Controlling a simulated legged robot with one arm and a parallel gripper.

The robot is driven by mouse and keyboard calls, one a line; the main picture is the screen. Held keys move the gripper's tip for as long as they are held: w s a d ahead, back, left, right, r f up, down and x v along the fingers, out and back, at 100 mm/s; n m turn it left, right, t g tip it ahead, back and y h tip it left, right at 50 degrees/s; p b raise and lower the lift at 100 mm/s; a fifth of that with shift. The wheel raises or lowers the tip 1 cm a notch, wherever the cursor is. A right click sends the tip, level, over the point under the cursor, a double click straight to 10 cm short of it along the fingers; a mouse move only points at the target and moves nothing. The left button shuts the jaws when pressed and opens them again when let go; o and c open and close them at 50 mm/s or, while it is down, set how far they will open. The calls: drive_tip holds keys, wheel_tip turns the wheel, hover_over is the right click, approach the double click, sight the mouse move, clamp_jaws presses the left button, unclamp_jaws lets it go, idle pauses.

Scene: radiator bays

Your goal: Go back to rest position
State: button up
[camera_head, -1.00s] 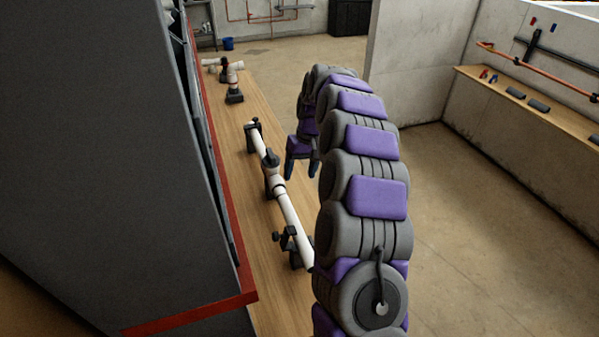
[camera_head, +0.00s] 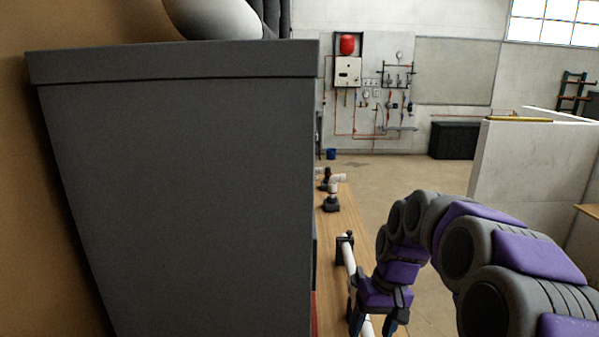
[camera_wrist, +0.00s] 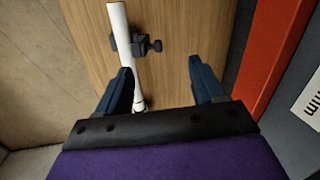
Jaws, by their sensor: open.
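My gripper (camera_head: 374,326) hangs low over the wooden bench in the head view, its dark blue fingers pointing down. In the wrist view my gripper (camera_wrist: 160,70) is open, with nothing held between the fingers. A white pipe (camera_wrist: 119,30) with a black clamp (camera_wrist: 138,45) lies on the bench below, and its lower end shows near the left finger. In the head view the pipe (camera_head: 348,258) shows partly behind my gripper and arm.
A large grey cabinet (camera_head: 190,200) stands close on the left. The wooden bench (camera_head: 336,222) runs beyond it, with tools (camera_head: 330,196) at its far end. A red edge (camera_wrist: 274,50) borders the bench. A white partition (camera_head: 530,170) stands right. Floor (camera_head: 385,180) between is clear.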

drive_tip(key=s+f+h+b, duration=0.1)
drive_tip(key=s+f, duration=0.1)
drive_tip(key=s, duration=1.3)
drive_tip(key=s+a+f+m+g+h, duration=0.1)
drive_tip(key=s+f, duration=0.1)
drive_tip(key=s, duration=1.4)
drive_tip(key=shift+b, duration=0.35)
drive_tip(key=shift+f, duration=0.1)
